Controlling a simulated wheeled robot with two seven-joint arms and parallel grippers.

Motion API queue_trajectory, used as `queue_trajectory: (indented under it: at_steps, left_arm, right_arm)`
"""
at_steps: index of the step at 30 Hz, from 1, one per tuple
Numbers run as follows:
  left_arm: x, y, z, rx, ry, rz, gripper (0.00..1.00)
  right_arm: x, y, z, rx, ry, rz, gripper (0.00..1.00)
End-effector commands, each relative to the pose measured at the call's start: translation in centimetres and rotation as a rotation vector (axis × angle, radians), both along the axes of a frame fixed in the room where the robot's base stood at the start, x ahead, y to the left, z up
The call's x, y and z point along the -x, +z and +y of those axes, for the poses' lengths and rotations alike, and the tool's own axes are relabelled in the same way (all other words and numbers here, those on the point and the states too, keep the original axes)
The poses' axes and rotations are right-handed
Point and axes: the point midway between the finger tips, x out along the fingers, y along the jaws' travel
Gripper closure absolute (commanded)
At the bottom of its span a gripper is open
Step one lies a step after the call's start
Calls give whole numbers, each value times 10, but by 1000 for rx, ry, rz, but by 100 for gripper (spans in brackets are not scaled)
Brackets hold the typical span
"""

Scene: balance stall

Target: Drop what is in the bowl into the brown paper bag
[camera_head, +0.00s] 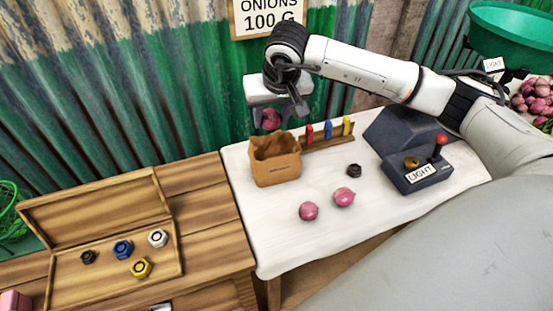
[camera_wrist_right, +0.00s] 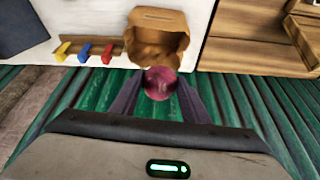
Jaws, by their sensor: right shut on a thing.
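A purple-red onion (camera_head: 271,120) is held between the fingers of my right gripper (camera_head: 274,111). In the right wrist view the onion (camera_wrist_right: 160,83) sits between the fingertips. The brown paper bag (camera_head: 276,168) stands open and upright on the white-covered table. The onion is raised above the bag's back rim in the head view; whether it is directly over the mouth I cannot tell. The bag (camera_wrist_right: 157,40) also shows in the wrist view, just beyond the onion. A green bowl (camera_head: 508,38) is at the upper right; its visible inside looks empty. My left gripper is out of view.
Two onions (camera_head: 308,211) (camera_head: 344,196) and a dark nut (camera_head: 354,170) lie on the white table (camera_head: 270,235). A rack (camera_head: 326,136) with red, blue and yellow pieces stands beside the bag. A dark box (camera_head: 418,176) has a red-knobbed lever. A wooden tray (camera_head: 110,205) holds several nuts.

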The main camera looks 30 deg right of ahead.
Motion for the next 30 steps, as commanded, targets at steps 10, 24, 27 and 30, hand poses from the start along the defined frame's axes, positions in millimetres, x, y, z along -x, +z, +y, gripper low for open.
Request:
queue_trajectory:
  at_steps: [10,24,27,30]
  left_arm:
    - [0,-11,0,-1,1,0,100]
    - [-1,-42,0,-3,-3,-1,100]
    - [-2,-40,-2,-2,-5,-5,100]
    - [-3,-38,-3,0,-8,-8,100]
  right_arm:
    - [-14,-28,-33,13,-66,7,86]
    - [-13,-78,-33,13,-66,8,86]
    - [-13,-80,-33,13,-66,7,86]
    - [-14,-80,-33,13,-66,6,86]
